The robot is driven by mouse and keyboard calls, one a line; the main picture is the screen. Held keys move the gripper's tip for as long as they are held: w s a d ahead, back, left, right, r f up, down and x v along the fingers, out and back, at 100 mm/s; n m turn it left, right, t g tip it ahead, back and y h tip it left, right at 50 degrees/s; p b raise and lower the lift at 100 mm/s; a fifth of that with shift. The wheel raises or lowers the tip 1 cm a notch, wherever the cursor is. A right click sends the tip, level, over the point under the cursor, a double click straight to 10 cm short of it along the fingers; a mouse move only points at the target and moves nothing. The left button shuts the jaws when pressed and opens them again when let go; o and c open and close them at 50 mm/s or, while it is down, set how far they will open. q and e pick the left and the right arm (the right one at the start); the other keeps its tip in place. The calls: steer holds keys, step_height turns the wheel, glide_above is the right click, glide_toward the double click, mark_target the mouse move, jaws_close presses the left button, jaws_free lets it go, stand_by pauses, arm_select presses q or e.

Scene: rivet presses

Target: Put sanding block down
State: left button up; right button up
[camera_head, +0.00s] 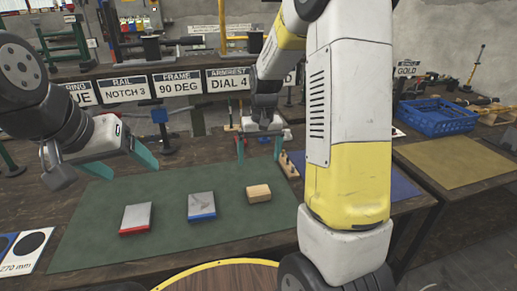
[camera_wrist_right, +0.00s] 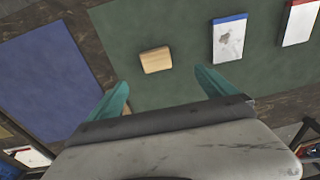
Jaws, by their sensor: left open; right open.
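A tan wooden block (camera_head: 259,193), which looks like the sanding block, lies flat on the green mat (camera_head: 90,217). In the right wrist view the block (camera_wrist_right: 155,60) lies on the mat beyond the fingertips, touched by neither. My right gripper (camera_head: 259,150) is open and empty, above and behind the block. Its teal fingers also show in the right wrist view (camera_wrist_right: 161,82), spread apart. My left gripper (camera_head: 120,163) is open and empty above the back left of the mat.
A blue-edged grey block (camera_head: 201,205) and a red-edged one (camera_head: 136,217) lie left of the wooden block. A small wooden rack (camera_head: 289,166) stands at the mat's right edge. A blue crate (camera_head: 437,117) is on the right table. The mat's front is clear.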

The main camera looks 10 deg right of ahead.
steer(key=s+a+r+t, duration=0.1)
steer(key=s+r+t, duration=0.1)
steer(key=s+r, duration=0.6)
steer(key=s+r+t+y, duration=0.1)
steer(key=s+r+t, duration=0.2)
steer(key=s+r, duration=0.5)
steer(key=s, duration=0.6)
steer(key=shift+a+y, duration=0.3)
steer(key=shift+a, duration=0.1)
steer(key=shift+o, duration=0.2)
steer(key=shift+w+r, duration=0.1)
steer(key=shift+w, duration=0.05)
